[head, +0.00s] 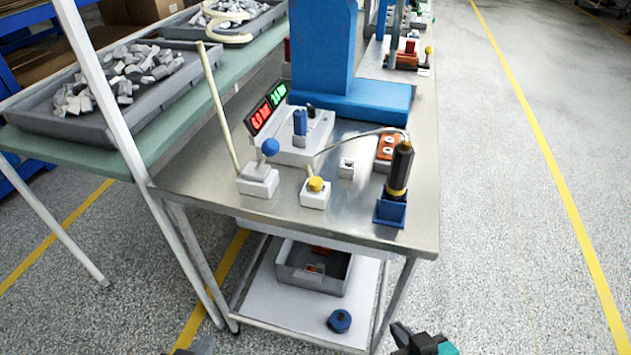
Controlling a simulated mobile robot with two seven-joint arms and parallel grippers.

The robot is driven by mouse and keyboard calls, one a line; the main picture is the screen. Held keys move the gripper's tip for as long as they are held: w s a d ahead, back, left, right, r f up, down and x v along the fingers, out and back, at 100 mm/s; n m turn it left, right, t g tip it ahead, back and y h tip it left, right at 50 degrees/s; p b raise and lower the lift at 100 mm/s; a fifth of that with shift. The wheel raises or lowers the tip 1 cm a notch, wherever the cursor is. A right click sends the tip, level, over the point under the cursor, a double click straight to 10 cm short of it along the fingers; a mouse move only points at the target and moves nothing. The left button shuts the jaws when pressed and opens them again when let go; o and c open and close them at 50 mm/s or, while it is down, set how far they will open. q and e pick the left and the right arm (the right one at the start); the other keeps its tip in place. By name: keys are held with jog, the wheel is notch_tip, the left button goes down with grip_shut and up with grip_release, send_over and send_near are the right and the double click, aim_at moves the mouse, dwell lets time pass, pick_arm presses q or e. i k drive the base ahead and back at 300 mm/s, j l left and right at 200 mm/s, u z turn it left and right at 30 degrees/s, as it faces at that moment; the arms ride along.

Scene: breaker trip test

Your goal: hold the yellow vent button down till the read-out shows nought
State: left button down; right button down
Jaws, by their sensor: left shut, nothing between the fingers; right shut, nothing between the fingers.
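The yellow vent button (316,184) sits on top of a small white box (314,199) near the front of the steel bench. Nothing touches it. The read-out stands behind it to the left, with a red-lit panel (260,117) and a green-lit panel (279,93); its figures are too small to read surely. My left gripper (194,347) shows only partly at the bottom edge, shut and empty. My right gripper (404,335) is at the bottom edge, right of the bench leg, shut and empty. Both are well apart from the button.
The bench's front edge (340,238) lies between my grippers and the button. A grey bin (312,282) is on the lower shelf.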

aim_at(314, 183)
jog(key=j+z, duration=0.2)
jog(key=j, duration=0.4)
jog(key=j+z, duration=0.2)
jog(key=j, duration=0.35)
jog(key=j+z, duration=0.2)
jog(key=j, duration=0.4)
jog(key=k+j+z, duration=0.2)
jog(key=j, duration=0.35)
jog(key=i+j, duration=0.05)
